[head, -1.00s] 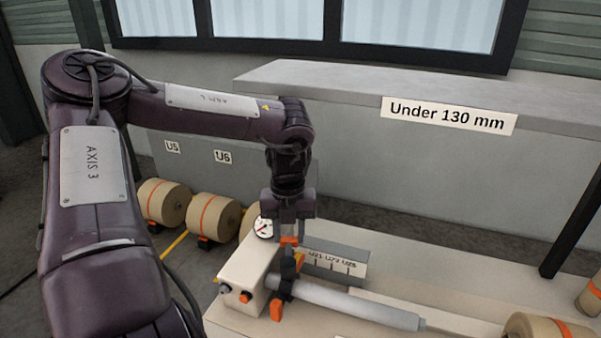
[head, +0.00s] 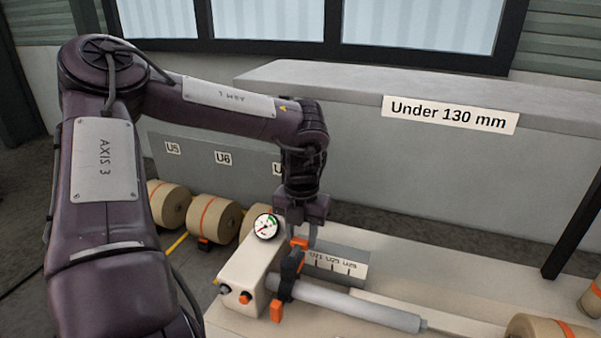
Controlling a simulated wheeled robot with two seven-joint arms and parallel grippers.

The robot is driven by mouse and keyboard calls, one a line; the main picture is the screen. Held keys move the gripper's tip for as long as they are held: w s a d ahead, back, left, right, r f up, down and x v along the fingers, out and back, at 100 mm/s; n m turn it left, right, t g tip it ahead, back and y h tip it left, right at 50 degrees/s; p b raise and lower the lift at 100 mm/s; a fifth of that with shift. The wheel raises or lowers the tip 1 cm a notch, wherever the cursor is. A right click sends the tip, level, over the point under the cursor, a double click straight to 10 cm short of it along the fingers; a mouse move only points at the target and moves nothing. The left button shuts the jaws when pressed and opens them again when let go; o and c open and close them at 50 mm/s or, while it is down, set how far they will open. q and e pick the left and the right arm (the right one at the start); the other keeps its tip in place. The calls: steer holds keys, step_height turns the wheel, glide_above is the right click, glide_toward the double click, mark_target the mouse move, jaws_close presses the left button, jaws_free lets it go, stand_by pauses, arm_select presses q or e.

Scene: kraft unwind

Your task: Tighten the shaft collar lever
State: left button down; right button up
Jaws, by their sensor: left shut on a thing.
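The shaft collar (head: 291,270) is a black ring around the grey shaft (head: 350,303), close to the cream housing block (head: 250,272). An orange lever (head: 299,243) stands at the top of the collar, and another orange part (head: 277,311) hangs below it. My left gripper (head: 305,238) points down from above and is shut on the orange lever. Its fingers partly hide the lever. My right gripper is not in view.
A dial gauge (head: 266,226) stands on the housing block. A grey slotted rack (head: 338,262) lies just behind the shaft. Kraft rolls (head: 215,217) stand at left, another (head: 548,328) at front right. A grey ledge labelled "Under 130 mm" (head: 450,114) runs behind.

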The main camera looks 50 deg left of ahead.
arm_select(q)
steer(key=c, duration=0.9)
jaws_free()
